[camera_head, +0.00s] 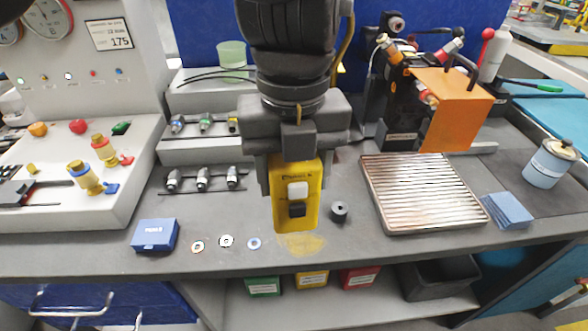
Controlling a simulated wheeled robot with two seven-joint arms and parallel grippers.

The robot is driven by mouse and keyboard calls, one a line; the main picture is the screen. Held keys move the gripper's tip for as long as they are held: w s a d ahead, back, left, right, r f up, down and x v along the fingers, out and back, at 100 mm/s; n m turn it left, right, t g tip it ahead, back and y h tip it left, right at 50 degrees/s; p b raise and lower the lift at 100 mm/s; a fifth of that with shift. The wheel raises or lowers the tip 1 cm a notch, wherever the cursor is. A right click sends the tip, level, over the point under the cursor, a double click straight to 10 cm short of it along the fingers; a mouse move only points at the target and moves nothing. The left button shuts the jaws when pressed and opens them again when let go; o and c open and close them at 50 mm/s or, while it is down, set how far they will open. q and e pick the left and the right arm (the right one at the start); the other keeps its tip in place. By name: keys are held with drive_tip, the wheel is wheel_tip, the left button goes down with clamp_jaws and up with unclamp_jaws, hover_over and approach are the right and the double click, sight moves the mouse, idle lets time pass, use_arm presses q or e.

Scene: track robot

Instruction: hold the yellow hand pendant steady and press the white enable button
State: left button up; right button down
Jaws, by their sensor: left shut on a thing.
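The yellow hand pendant (283,220) hangs upright near the middle of the camera_head view. The white enable button (298,190) is on its front face, with a black button (297,210) below it. My left gripper (292,170) is shut on the upper part of the pendant, with a finger on each side. The pendant appears to be above the grey bench, with a yellowish patch below it. Nothing touches the white button. My right gripper does not show.
The grey bench (370,243) holds a blue box (155,235), several small rings, a black knob (339,211) and a ribbed metal tray (425,190). An orange-plated machine (455,108) stands behind the tray. A sloped control panel (110,200) is at left. Bins sit below the front edge.

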use_arm(q)
drive_tip(key=shift+w+d+f+p, duration=0.15)
drive_tip(key=shift+w+f+p, duration=0.15)
drive_tip(key=shift+w+f, duration=1.95)
drive_tip(key=shift+w+d+f+p, duration=0.2)
drive_tip(key=shift+w+f+p, duration=0.15)
drive_tip(key=shift+w+f, duration=1.9)
drive_tip(key=shift+w+d+f+p, duration=0.15)
drive_tip(key=shift+w+f+p, duration=0.15)
drive_tip(key=shift+w+f, duration=1.9)
drive_tip(key=shift+w+r, duration=0.25)
drive_tip(key=o, duration=0.6)
drive_tip(key=c, duration=0.8)
drive_tip(key=shift+o, duration=0.2)
